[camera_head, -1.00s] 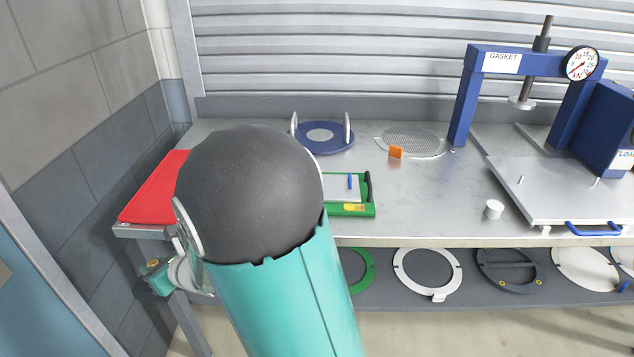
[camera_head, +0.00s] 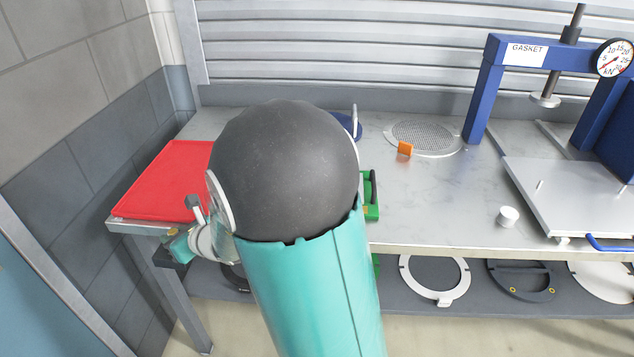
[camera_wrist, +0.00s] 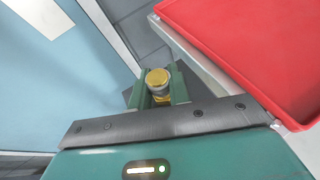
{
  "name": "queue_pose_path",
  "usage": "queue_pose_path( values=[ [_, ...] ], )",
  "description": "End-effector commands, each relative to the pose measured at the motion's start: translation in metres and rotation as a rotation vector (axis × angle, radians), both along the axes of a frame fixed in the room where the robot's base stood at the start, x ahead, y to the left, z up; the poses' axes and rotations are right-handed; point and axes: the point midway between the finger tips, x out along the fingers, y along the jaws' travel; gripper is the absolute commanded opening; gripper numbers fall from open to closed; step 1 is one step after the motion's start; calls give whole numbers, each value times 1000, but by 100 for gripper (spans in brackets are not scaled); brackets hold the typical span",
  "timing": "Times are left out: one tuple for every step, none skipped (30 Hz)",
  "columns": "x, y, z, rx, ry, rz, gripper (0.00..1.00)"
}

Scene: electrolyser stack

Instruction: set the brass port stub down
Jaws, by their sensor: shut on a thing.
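The brass port stub (camera_wrist: 158,77) shows in the wrist view as a round, gold-topped piece between the two green fingers. My gripper (camera_wrist: 158,90) is shut on it. Below the stub, the wrist view shows dark floor and a pale blue panel. In the head view my gripper (camera_head: 176,249) hangs just off the bench's front left corner, in front of the red tray (camera_head: 160,182). The red tray also shows in the wrist view (camera_wrist: 250,45), to the right of the stub and apart from it. In the head view the stub is too small to make out surely.
The red tray is empty where visible. My arm hides much of the green tray (camera_head: 371,212) and the blue round fixture (camera_head: 345,124). An orange tab (camera_head: 405,149), a mesh disc (camera_head: 425,136), a white cup (camera_head: 507,217) and the gasket press (camera_head: 484,95) stand further right. Rings lie on the lower shelf.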

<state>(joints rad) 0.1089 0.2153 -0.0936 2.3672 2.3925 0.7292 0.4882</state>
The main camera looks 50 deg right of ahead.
Motion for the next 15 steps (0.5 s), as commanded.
queue_pose_path(
  values=[
    [4, -13, 13, -4, -15, -9, 0],
    [4, -18, 17, -7, -16, -8, 0],
    [5, -26, 24, -8, -16, -8, 0],
    [5, -31, 29, -10, -17, -6, 0],
    [4, -38, 35, -11, -18, -5, 0],
    [3, -46, 41, -13, -19, -2, 0],
    [3, -53, 46, -15, -19, -3, 0],
    [2, -60, 51, -17, -19, -1, 0],
    [1, -69, 58, -20, -19, 1, 0],
    [-1, -77, 62, -21, -19, 1, 0],
    [-3, -83, 67, -23, -18, 3, 0],
    [-5, -93, 74, -26, -19, 5, 0],
    [-8, -101, 80, -28, -21, 7, 0],
    [-11, -109, 85, -29, -21, 8, 0],
    [-15, -119, 91, -32, -21, 11, 0]
  ],
)
